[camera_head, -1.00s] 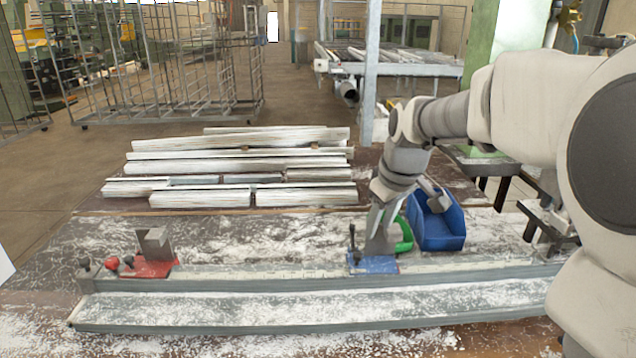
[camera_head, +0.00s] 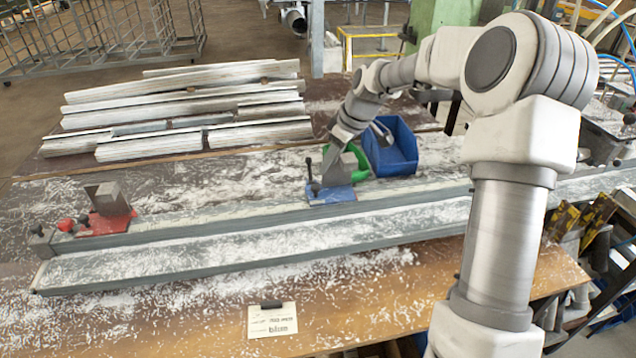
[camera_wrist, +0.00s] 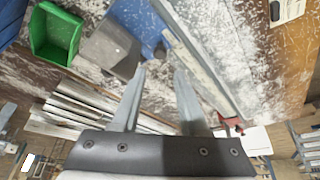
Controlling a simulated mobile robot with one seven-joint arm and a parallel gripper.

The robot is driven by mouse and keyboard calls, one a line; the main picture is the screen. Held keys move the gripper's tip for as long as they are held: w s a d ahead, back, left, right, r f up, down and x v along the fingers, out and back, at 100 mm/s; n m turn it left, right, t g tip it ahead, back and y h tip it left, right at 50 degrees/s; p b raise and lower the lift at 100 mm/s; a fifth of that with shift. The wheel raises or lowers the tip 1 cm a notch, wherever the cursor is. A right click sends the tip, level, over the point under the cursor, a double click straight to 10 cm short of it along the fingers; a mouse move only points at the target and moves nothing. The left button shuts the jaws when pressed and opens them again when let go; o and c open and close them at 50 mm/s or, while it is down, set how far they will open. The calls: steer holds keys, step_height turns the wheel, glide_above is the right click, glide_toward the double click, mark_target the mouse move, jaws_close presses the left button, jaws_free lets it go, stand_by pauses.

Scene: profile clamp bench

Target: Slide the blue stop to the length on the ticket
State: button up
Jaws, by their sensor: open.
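The blue stop (camera_head: 334,194), with a grey upright block and a dark lever, sits on the long grey rail (camera_head: 230,216), right of the middle. It also shows at the top of the wrist view (camera_wrist: 150,28). My gripper (camera_wrist: 160,70) is open and empty, its fingertips pointing toward the stop. In the head view, my wrist is just above the stop and the fingertips are hard to make out. I cannot tell the exact gap. A pale scale strip (camera_wrist: 187,60) runs along the rail. The ticket (camera_head: 272,320) lies at the front of the bench; its small print is not legible.
A red stop (camera_head: 106,222) with a grey block and red knobs sits at the rail's left end. A green bin (camera_head: 358,165) and a blue bin (camera_head: 392,148) stand behind the blue stop. White profiles (camera_head: 190,105) lie at the back. White shavings cover the bench.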

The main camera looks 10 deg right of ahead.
mark_target(316, 186)
steer(key=x, duration=0.9)
steer(key=shift+w+f, duration=0.1)
steer(key=shift+f, duration=0.15)
jaws_close()
stand_by(1.0)
